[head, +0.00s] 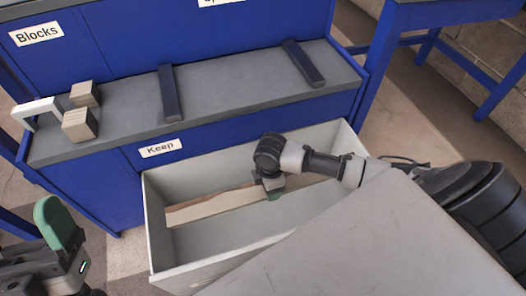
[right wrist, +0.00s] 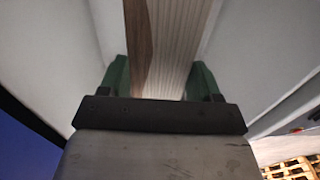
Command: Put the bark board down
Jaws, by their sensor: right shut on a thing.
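The bark board (head: 212,204) is a pale plank with a brown bark strip along one edge. It lies lengthwise within the walls of the grey open bin (head: 155,232). Whether it touches the bin floor I cannot tell. My right gripper (head: 272,190) reaches down into the bin and is shut on the board's right end. In the right wrist view the board (right wrist: 178,45) runs between the two green fingers of that gripper (right wrist: 160,80). My left gripper (head: 62,228) is at the lower left, outside the bin, with one green finger clearly seen; its opening is unclear.
A "Keep" label (head: 161,147) is on the blue cabinet (head: 105,178) behind the bin. On its grey top (head: 235,85) are two small wooden blocks (head: 80,125), a white bracket (head: 36,108) and two dark bars (head: 168,92). The bin floor in front of the board is clear.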

